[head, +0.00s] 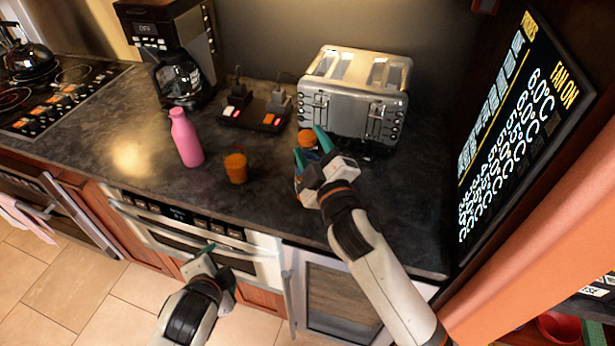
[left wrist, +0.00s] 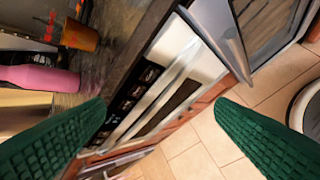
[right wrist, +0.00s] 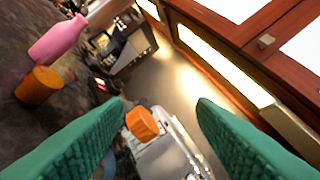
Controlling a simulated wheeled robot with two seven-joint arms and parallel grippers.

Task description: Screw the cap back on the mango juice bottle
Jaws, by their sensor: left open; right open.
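An orange cap (head: 307,139) shows between the fingers of my right gripper (head: 311,148). The gripper is open, with a finger to either side of the cap. A bluish and orange body (head: 299,187), apparently the juice bottle, stands below, mostly hidden by the gripper. I cannot tell how the cap sits on it. In the right wrist view the cap (right wrist: 142,123) lies between the spread fingers, nearer the left one, and shows no clear contact. My left gripper (head: 207,250) is open and empty, low in front of the counter and oven front.
A pink bottle (head: 186,138) and an orange cup (head: 236,168) stand on the counter to the left. A silver toaster (head: 352,105) is close behind my right gripper. A coffee maker (head: 172,55) and a switch box (head: 253,112) are at the back.

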